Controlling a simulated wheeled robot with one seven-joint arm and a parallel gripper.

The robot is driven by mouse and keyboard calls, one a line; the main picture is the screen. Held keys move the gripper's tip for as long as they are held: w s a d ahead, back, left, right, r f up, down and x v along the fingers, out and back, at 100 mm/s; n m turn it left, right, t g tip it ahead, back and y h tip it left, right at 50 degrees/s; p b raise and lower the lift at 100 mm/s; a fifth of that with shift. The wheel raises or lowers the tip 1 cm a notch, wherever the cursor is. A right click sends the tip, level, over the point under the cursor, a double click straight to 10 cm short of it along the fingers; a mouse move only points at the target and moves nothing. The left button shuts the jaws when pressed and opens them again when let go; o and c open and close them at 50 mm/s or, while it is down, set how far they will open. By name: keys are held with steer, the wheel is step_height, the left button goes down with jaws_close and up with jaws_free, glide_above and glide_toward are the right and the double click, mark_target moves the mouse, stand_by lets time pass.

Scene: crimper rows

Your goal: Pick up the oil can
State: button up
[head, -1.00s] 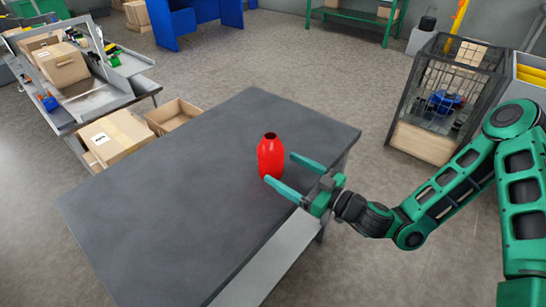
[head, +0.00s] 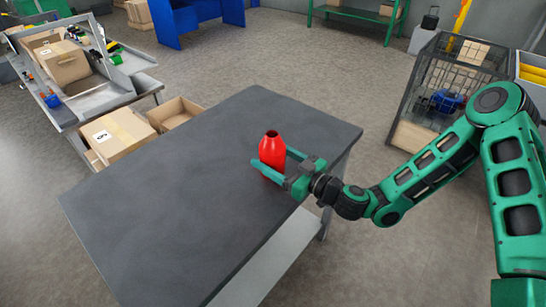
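The red oil can (head: 272,150) stands upright on the dark grey table (head: 190,200), near its right edge. It is bottle-shaped with a dark opening at the top. My green gripper (head: 272,160) reaches in from the right, low over the table, with its two fingers apart. One finger passes in front of the can and the other lies behind its right side, so the can stands between them. I cannot tell whether either finger touches the can. The near finger hides part of the can's lower body.
The table around the can is otherwise bare. Cardboard boxes (head: 118,138) stand beyond the table's left edge, near a grey workbench (head: 95,90) with items on it. A wire cage (head: 430,95) stands on the floor to the right.

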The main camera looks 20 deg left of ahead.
mark_target(272, 148)
steer(key=c, duration=0.8)
steer(key=shift+r, duration=0.15)
steer(key=shift+r, duration=1.65)
steer(key=s+a+r, duration=0.3)
steer(key=s+r, duration=0.4)
steer(key=s, duration=0.4)
steer(key=shift+a+r, duration=0.2)
steer(key=shift+a, duration=0.15)
